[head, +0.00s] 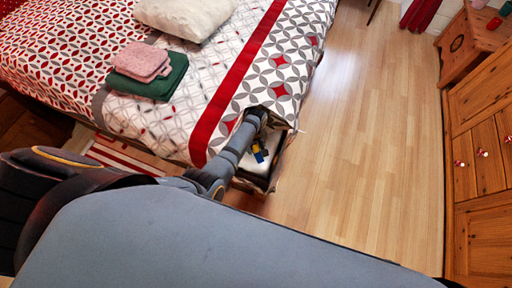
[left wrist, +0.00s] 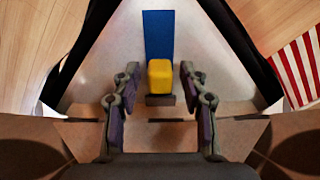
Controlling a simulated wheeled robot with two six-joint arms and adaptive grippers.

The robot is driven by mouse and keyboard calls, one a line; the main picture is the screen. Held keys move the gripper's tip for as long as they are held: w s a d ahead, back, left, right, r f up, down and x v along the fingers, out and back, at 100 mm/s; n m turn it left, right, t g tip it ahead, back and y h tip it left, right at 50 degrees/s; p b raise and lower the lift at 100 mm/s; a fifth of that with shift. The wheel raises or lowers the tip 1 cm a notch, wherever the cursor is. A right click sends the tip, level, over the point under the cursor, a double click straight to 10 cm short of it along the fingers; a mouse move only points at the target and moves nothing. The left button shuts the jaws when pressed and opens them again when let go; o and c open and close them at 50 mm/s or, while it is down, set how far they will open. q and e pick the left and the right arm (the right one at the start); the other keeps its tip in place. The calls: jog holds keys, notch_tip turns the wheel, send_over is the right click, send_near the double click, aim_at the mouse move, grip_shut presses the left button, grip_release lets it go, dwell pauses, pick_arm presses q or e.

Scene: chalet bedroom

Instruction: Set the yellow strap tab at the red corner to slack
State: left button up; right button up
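The yellow strap tab (left wrist: 160,76) stands up from a pale panel (left wrist: 105,62) in the left wrist view. A blue strap (left wrist: 158,35) runs away from it, and a dark strip (left wrist: 160,100) lies at its near side. My left gripper (left wrist: 159,76) is open, with one finger on each side of the tab and a gap on both sides. In the head view the tab (head: 258,157) is small, inside a dark-edged open box at the bed's corner, below my left wrist. I cannot make out a red corner mark. My right gripper is out of view.
The bed (head: 230,75) stands behind the box, with folded towels (head: 150,80) and a pillow on it. A striped rug (left wrist: 302,65) lies beside the box. Wooden floor (head: 360,150) is clear to the right, up to a wooden cabinet (head: 485,160).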

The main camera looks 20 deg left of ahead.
aim_at(256, 147)
pick_arm(q)
notch_tip(256, 147, up, 12)
dwell(0.6)
